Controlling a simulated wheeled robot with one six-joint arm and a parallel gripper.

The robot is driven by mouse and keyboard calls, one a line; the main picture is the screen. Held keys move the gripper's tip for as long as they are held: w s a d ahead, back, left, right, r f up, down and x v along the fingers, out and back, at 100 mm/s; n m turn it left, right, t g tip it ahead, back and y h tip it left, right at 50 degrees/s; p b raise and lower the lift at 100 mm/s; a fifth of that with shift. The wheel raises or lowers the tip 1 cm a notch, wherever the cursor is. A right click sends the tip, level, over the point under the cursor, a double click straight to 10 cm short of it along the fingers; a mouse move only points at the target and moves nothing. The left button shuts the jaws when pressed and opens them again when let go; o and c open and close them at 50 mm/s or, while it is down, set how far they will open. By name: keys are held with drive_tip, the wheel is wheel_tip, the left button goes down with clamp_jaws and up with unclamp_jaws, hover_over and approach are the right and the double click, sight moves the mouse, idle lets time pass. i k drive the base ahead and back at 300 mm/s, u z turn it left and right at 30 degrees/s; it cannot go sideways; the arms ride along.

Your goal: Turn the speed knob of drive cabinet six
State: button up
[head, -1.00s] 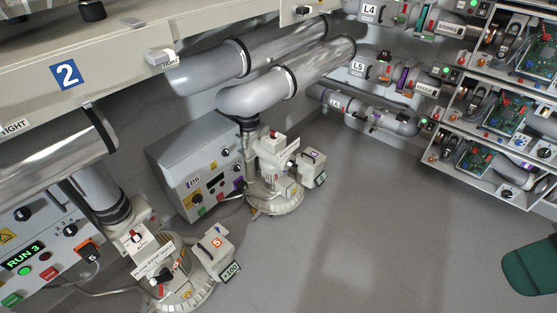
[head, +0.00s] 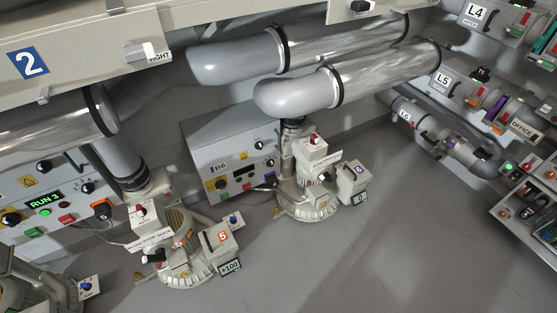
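The grey drive cabinet six (head: 200,139), with a label that seems to read B6, stands at the middle left below the large pipes. Its sloped front has a black knob (head: 258,145) at the upper right and another black knob (head: 269,162) just below it. I cannot tell which is the speed knob. A dark display, a yellow label and small coloured buttons are on the same front. A blower (head: 305,205) with a purple-tagged box stands just right of the cabinet. My gripper is not in view.
A cabinet with a lit RUN 3 display (head: 44,200) and a blower (head: 180,250) with an orange 5 tag are at the left. Pipes (head: 345,80) hang above cabinet six. Shelves and pipe fittings line the right. The grey floor (head: 400,250) is clear at the lower right.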

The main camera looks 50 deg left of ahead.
sight(270, 162)
drive_tip(key=u, duration=0.4)
drive_tip(key=i, duration=0.65)
drive_tip(key=u, duration=0.9)
drive_tip(key=i, duration=0.3)
drive_tip(key=u, duration=0.3)
